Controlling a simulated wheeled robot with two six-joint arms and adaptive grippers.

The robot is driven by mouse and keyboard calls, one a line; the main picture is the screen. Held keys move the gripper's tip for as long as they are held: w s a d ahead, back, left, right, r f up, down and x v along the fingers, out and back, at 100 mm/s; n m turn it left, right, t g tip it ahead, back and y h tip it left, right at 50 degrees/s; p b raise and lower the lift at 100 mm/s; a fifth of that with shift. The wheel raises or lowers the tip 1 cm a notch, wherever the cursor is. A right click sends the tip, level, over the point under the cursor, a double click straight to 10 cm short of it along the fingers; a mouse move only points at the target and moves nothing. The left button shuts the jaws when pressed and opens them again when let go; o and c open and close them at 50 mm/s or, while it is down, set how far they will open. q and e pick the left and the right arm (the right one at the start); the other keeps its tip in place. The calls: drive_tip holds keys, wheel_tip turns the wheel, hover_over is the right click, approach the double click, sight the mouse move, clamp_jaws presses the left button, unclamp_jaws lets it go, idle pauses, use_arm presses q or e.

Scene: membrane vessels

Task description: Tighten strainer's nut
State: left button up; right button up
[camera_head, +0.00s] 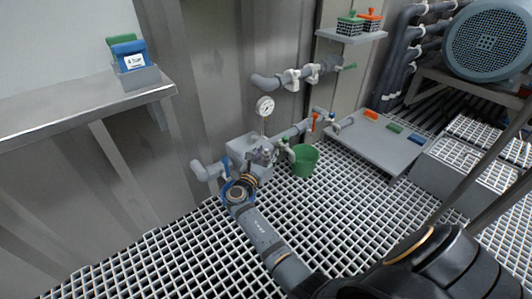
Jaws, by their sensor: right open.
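My right arm reaches in from the lower right, and my right gripper (262,153) is open at the grey pipework by the wall. It is small in the picture and overlaps the fittings behind it. A grey block-shaped fitting (239,147) shows just left of the gripper. I cannot pick out the strainer or its nut for certain; my wrist and gripper cover part of that spot. Whether the fingers touch anything or stand around the nut is unclear. My left gripper is not in view.
A round gauge (265,107) rises above the fittings. A green bucket (305,161) stands on the grating right of the gripper. A grey panel (378,143) with coloured pieces lies further right. A metal shelf (80,113) projects at left. Open grating (150,262) fills the lower left.

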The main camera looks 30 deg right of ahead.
sight(266, 153)
wheel_tip(266, 153, up, 10)
idle(0.4)
idle(0.3)
